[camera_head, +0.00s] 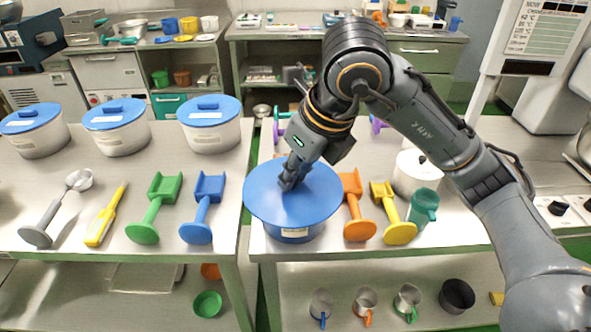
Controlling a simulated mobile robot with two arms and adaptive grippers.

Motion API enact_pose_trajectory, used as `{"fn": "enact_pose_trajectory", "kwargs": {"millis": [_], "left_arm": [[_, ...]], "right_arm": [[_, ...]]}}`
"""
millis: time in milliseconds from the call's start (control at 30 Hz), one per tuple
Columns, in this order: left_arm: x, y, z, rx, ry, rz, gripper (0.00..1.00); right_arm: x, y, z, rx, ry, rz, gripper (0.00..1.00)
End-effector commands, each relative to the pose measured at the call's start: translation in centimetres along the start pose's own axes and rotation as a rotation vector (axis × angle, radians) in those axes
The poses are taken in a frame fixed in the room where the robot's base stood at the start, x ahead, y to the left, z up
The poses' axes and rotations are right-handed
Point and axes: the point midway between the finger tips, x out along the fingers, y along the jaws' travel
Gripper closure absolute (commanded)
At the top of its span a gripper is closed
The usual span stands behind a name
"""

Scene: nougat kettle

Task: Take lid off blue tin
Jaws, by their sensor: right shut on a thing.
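The blue tin (295,236) stands near the front edge of the right-hand table, with a pale label on its front. Its wide round blue lid (268,205) is above it and hides its top. I cannot tell whether the lid rests on the rim or is slightly raised. My right gripper (291,181) reaches down from the upper right and is shut on the lid at its middle. The gripper hides the part it grips. My left gripper is not in view.
An orange scoop (356,210) and a yellow scoop (393,215) lie right of the tin, near a green mug (423,208) and a white lidded pot (418,173). A gap separates the left table, with blue scoop (202,208) and blue-lidded white tubs (210,130).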

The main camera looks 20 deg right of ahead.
Motion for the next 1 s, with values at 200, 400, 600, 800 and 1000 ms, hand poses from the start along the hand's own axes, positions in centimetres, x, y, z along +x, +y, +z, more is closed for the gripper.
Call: {"fn": "enact_pose_trajectory", "kwargs": {"millis": [200, 400, 600, 800, 1000], "left_arm": [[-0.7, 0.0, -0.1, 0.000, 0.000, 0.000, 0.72], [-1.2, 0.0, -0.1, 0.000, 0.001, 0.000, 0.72], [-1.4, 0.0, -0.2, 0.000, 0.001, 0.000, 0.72], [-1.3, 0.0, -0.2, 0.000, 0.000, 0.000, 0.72], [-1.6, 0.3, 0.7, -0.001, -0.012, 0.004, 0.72]], "right_arm": [[-1.2, 0.0, 0.5, 0.001, -0.001, -0.001, 1.00], [-2.1, 0.1, 0.8, -0.001, 0.000, 0.000, 1.00], [-2.5, 0.1, 1.0, -0.001, 0.000, 0.000, 1.00], [-2.5, 0.1, 1.0, -0.001, 0.000, 0.000, 1.00], [-1.7, -0.1, 1.6, -0.027, 0.002, 0.013, 1.00]]}}
